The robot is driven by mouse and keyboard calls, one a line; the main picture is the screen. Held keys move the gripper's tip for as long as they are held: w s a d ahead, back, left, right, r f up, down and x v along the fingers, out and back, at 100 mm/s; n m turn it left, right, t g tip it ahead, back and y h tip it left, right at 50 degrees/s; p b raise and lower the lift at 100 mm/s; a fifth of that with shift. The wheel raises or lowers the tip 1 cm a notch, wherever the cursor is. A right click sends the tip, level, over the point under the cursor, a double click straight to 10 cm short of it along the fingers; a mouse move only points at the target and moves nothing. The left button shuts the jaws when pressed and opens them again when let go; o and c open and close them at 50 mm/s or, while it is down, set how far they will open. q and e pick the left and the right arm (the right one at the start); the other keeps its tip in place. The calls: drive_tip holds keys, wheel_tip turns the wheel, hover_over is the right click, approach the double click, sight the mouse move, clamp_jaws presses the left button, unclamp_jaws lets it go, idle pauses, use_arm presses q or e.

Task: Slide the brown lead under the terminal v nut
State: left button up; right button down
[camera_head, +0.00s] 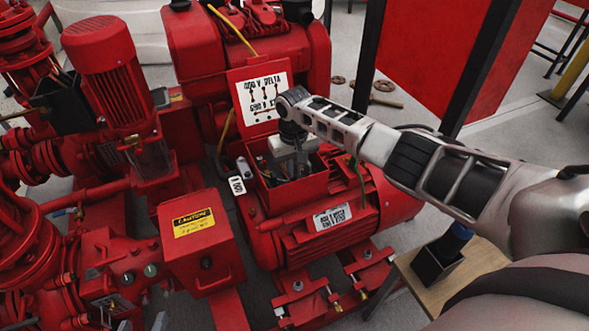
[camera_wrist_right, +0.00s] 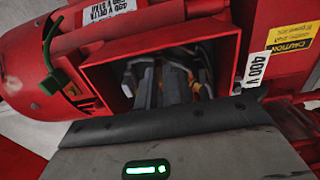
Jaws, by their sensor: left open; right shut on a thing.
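The motor's open terminal box (camera_head: 259,187) is in the middle of the head view and shows close up in the right wrist view (camera_wrist_right: 232,62). My right gripper (camera_head: 291,170) points down into it, and its fingers also show in the right wrist view (camera_wrist_right: 160,90). They are close together, shut on a thin lead that is mostly hidden; I take it as the brown lead. Terminal v and its nut cannot be made out in the dark box. Orange-brown parts (camera_wrist_right: 197,86) show beside the fingers. My left gripper is not in view.
The raised lid (camera_head: 262,97) with a wiring diagram stands behind the box. A green wire (camera_wrist_right: 62,70) rises at the box's outer side. A red caution box (camera_head: 200,240) stands left. A wooden table (camera_head: 480,265) with a black holder (camera_head: 437,262) is at the right.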

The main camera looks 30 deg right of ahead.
drive_tip(key=shift+w+b, duration=0.75)
drive_tip(key=shift+b, duration=0.25)
drive_tip(key=c, duration=1.1)
unclamp_jaws()
drive_tip(key=shift+c, duration=0.2)
